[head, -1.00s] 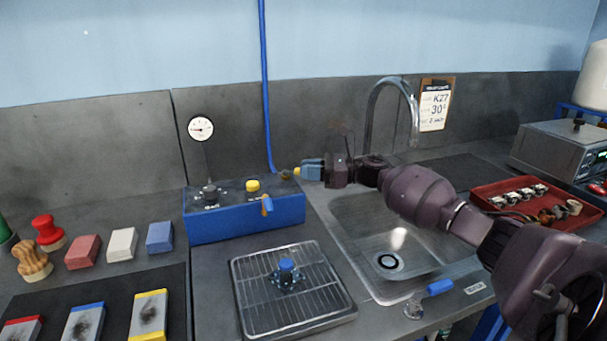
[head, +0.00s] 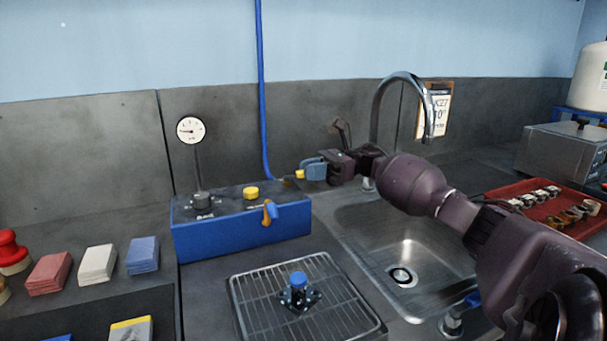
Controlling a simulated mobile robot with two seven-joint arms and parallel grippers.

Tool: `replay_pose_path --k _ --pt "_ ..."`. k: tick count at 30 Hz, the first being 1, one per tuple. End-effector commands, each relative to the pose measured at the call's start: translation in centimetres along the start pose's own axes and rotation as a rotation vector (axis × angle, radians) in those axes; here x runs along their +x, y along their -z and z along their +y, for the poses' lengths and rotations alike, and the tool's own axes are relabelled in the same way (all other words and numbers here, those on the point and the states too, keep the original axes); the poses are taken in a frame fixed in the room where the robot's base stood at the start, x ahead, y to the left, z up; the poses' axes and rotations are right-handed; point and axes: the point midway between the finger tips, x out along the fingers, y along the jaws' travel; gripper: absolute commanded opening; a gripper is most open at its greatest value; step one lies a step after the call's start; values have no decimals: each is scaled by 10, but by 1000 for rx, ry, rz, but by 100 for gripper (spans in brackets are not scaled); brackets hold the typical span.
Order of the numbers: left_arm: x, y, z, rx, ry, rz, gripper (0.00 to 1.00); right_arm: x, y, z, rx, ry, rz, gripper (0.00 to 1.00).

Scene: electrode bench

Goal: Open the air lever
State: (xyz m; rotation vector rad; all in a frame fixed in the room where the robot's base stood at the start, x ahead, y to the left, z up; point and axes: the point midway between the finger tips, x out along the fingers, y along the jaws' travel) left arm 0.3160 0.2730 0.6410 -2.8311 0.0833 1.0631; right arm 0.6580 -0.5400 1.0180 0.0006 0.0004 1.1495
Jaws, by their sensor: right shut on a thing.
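A blue air hose (head: 261,90) runs down the wall to a small brass fitting (head: 286,182) behind the right end of a blue box (head: 240,235). My left gripper is out of view.
A sink (head: 400,235) with a tall curved faucet (head: 405,82) lies under my right arm. A wire rack tray (head: 245,300) holds a blue-capped part (head: 299,282) in front of the box. A red tray (head: 545,210) stands at right. Coloured blocks sit at left.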

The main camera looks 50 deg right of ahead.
Motion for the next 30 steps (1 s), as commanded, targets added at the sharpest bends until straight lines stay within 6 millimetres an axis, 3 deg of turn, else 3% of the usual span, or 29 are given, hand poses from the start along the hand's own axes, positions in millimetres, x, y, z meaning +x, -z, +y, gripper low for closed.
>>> replay_pose_path --k 10,11,15,22,30 --pt "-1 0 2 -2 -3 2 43 0 0 1 0 -5 0 0" --pt "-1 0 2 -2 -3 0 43 0 0 1 0 -5 0 24" --pt "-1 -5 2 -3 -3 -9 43 0 0 0 0 -4 0 45" --pt "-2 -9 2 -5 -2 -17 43 0 0 0 -1 -3 0 45" --pt "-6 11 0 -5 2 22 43 10 -6 1 -8 30 -3 45"
